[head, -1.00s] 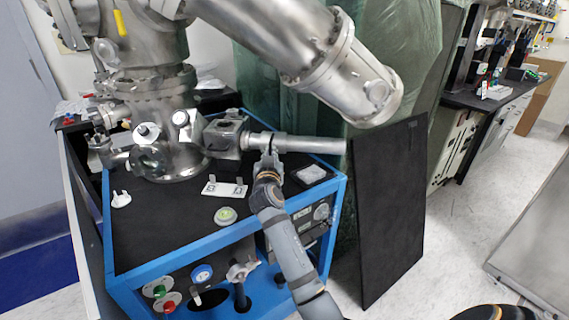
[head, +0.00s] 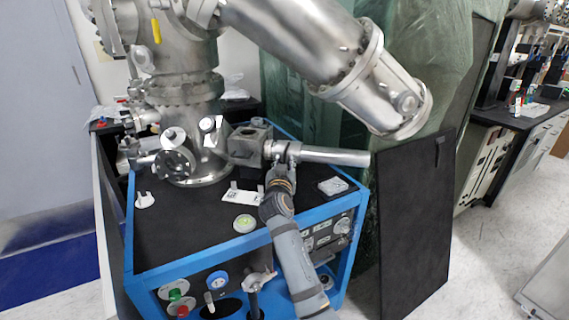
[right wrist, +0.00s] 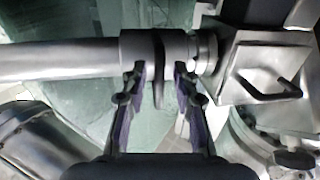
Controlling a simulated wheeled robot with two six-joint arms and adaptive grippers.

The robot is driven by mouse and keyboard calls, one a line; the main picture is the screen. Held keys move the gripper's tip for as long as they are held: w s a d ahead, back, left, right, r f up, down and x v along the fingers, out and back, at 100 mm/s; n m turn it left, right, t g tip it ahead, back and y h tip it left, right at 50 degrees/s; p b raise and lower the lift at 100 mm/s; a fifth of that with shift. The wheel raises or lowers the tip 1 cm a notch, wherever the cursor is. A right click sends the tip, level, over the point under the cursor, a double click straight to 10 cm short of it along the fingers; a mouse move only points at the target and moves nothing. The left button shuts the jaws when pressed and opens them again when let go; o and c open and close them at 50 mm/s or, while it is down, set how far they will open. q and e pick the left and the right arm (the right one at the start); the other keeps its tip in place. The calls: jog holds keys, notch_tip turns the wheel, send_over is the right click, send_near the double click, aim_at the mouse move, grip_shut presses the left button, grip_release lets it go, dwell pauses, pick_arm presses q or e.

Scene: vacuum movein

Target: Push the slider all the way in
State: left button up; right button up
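The slider is a metal collar (right wrist: 138,52) with a dark, thin tab (right wrist: 159,72) on a horizontal tube (head: 335,155). The tube joins a square metal block (head: 250,146) on the chamber. My right gripper (head: 281,160) is at the collar from the near side, close to the block. In the right wrist view its two fingers (right wrist: 160,85) stand apart on either side of the tab, with a gap showing on both sides. The narrow ringed end of the collar's run (right wrist: 205,48) lies beside the block. My left gripper is not in view.
The chamber stands on a blue-framed cart (head: 215,262) with a black top. A large metal cylinder (head: 300,40) hangs above the tube. A black panel (head: 414,225) stands upright right of the tube's free end.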

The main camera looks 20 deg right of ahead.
jog(key=shift+r, duration=0.1)
notch_tip(320, 180, up, 10)
jog(key=shift+f, duration=0.1)
dwell(0.6)
